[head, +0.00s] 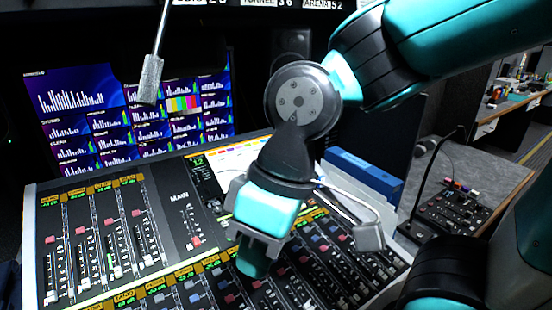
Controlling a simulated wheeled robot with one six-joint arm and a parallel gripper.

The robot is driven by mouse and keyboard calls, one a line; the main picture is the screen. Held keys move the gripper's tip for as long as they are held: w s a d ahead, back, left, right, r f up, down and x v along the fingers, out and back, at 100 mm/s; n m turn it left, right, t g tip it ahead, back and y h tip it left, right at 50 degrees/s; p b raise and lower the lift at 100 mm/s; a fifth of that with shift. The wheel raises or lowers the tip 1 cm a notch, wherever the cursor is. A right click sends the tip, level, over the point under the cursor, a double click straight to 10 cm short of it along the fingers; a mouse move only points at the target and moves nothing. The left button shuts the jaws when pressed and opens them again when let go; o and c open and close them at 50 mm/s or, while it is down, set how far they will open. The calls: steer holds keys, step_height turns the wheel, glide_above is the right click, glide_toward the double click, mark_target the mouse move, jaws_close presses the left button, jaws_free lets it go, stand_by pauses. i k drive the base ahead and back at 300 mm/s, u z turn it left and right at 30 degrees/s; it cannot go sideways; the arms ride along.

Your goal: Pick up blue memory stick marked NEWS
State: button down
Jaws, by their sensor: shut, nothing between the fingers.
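My gripper (254,260) hangs over the middle of the mixing console (172,215), pointing down. Its teal fingers are shut and nothing shows between them. I cannot make out a blue memory stick marked NEWS in the head view. My arm and gripper hide part of the console.
A blue block-like object (364,176) lies behind the console's right side. A small control panel (455,205) sits on the grey surface to the right. A rod with a grey end (151,80) hangs before the screens (85,120). Console faders stand close under my gripper.

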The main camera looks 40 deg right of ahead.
mark_target(322, 178)
steer(key=z, duration=0.8)
steer(key=k, duration=0.5)
steer(key=z, duration=1.4)
steer(key=i, duration=0.95)
steer(key=u, duration=1.7)
